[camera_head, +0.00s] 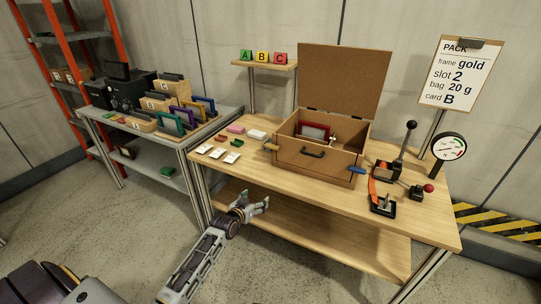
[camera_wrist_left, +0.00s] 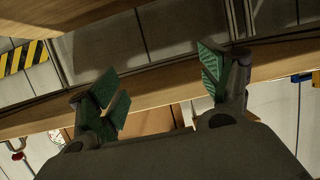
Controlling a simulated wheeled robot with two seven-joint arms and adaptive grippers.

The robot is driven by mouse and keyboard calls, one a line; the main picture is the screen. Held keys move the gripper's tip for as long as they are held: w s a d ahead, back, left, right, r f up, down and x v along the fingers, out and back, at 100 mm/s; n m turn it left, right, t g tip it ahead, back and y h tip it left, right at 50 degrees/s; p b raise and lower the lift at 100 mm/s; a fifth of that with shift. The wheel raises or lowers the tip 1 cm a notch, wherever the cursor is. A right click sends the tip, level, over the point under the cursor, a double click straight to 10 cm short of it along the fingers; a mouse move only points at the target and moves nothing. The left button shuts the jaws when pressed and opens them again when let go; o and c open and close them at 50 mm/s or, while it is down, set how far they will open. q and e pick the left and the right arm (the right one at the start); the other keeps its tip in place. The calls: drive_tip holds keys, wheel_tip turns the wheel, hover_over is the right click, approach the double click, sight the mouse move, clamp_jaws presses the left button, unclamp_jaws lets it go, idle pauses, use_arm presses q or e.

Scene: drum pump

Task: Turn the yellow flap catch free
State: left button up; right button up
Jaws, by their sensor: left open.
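The yellow flap catch (camera_head: 271,147) sticks out at the left front corner of the brown box (camera_head: 318,166), and a blue catch (camera_head: 357,170) sits at its right front corner. The box stands on the wooden table with its lid (camera_head: 342,80) raised; a red frame (camera_head: 314,131) is inside. My left gripper (camera_head: 260,204) is open and empty, low in front of the table's front edge, below and apart from the yellow catch. In the left wrist view its spread green fingers (camera_wrist_left: 165,90) have nothing between them. My right gripper is not in view.
White cards (camera_head: 217,153) and small blocks lie left of the box. A black-and-orange tool (camera_head: 382,195), levers and a gauge (camera_head: 448,147) stand right of it. A lower shelf (camera_head: 310,230) runs under the tabletop. A side table (camera_head: 90,115) with upright frames is at left.

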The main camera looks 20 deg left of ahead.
use_arm(q)
wheel_tip(320, 180, up, 17)
drive_tip(key=w+t+b, duration=0.1)
drive_tip(key=t+b, duration=0.2)
drive_tip(key=b, duration=0.2)
drive_tip(key=shift+w+a+m+t+h, duration=0.15)
drive_tip(key=shift+w+m+t+h, duration=0.15)
drive_tip(key=shift+t, duration=0.1)
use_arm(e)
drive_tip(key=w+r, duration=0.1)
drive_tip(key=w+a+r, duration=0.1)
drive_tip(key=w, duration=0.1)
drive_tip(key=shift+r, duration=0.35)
use_arm(q)
drive_tip(key=shift+w, duration=0.15)
